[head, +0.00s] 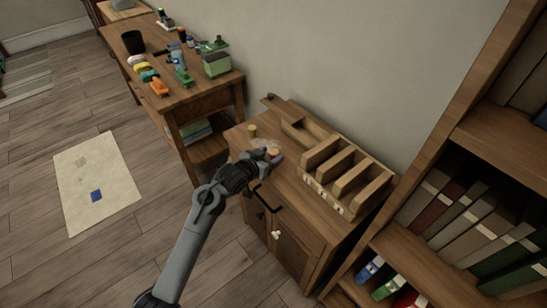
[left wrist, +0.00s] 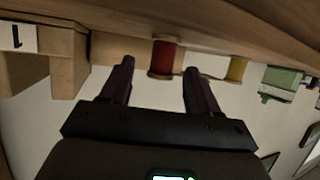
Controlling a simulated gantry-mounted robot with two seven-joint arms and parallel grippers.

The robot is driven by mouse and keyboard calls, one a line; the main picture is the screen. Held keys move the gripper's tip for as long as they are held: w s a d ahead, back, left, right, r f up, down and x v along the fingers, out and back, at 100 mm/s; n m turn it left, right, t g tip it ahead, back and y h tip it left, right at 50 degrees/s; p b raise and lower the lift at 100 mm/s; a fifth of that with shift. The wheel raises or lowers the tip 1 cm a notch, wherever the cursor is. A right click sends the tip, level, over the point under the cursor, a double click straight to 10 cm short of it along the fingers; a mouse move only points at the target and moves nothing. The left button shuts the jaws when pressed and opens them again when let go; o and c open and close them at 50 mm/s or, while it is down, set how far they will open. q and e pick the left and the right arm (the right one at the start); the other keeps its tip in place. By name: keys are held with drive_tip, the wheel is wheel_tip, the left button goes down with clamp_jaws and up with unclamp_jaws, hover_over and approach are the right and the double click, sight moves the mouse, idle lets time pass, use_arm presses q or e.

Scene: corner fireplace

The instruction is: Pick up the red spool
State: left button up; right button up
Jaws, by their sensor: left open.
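The red spool (left wrist: 164,58) shows in the left wrist view, with pale wooden ends and a red middle. It stands on the wooden cabinet top and appears upside down in this view. My left gripper (left wrist: 159,72) is open, with one dark finger on each side of the spool in the picture. I see no finger clearly touching it. In the head view my left gripper (head: 270,156) is over the cabinet's front edge and largely hides the spool. My right gripper is not in view.
A yellow spool (left wrist: 237,69) stands near the red one. A wooden slotted rack (head: 345,176) is to the right on the cabinet (head: 290,225). A bookshelf (head: 440,205) stands at the right. A cluttered table (head: 200,98) is at the back left.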

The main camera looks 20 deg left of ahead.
sight(277, 152)
use_arm(q)
drive_tip(key=shift+w+f, duration=0.3)
drive_tip(key=shift+w, duration=0.05)
drive_tip(key=b+x, duration=0.2)
drive_tip(key=x, duration=0.1)
drive_tip(key=shift+w, duration=0.1)
drive_tip(key=shift+w+d+f, duration=0.15)
drive_tip(key=shift+w, duration=0.3)
drive_tip(key=shift+c, duration=0.2)
drive_tip(key=c, duration=1)
